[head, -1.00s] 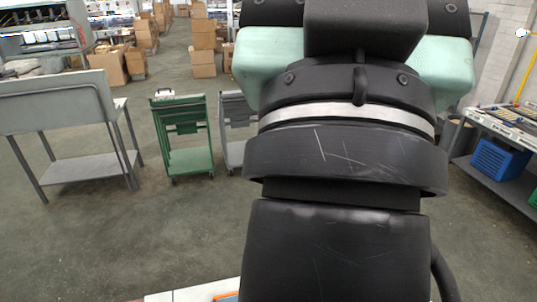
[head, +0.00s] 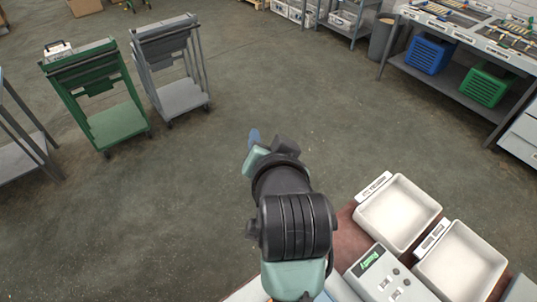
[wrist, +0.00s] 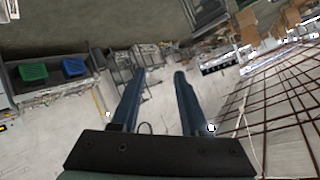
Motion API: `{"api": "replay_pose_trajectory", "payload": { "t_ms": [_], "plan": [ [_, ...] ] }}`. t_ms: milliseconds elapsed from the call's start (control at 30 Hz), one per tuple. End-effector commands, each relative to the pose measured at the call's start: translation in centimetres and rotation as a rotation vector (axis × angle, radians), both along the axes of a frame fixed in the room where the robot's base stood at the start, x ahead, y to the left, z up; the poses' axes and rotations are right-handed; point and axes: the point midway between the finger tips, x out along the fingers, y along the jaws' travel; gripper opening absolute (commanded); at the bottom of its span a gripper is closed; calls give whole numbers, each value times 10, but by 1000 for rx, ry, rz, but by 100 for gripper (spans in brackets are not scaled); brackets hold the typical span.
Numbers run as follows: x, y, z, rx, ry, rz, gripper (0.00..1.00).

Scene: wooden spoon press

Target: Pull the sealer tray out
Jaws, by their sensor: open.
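My gripper (wrist: 159,75) shows in the wrist view as two blue fingers standing apart with nothing between them. In the head view a blue fingertip of it shows beyond my arm, over open floor and away from the bench. A pale control box (head: 385,281) with a lit green display stands at the lower right of the head view. Two white open trays, a rear one (head: 398,211) and a front one (head: 462,268), sit beside it, each with a label plate. Both look empty. I cannot tell which part is the sealer tray; the bench's near edge is cut off.
A green cart (head: 112,120) and a grey cart (head: 180,92) stand at the left. A bench with a blue crate (head: 431,54) and a green crate (head: 489,85) on its lower shelf is at the upper right. The floor between is clear.

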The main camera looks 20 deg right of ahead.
Motion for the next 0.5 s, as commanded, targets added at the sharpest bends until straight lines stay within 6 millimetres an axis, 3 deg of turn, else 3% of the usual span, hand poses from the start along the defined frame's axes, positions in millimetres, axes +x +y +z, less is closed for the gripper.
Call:
{"api": "replay_pose_trajectory", "payload": {
  "t_ms": [33,100,200,333,500],
  "plan": [
    [-26,-12,-65,111,178,-66,45],
    [-68,-16,-138,254,387,-155,45],
    [-125,-12,-212,411,620,-269,45],
    [-173,-2,-259,527,791,-362,45],
    [-187,2,-286,562,847,-394,45]
  ]
}}
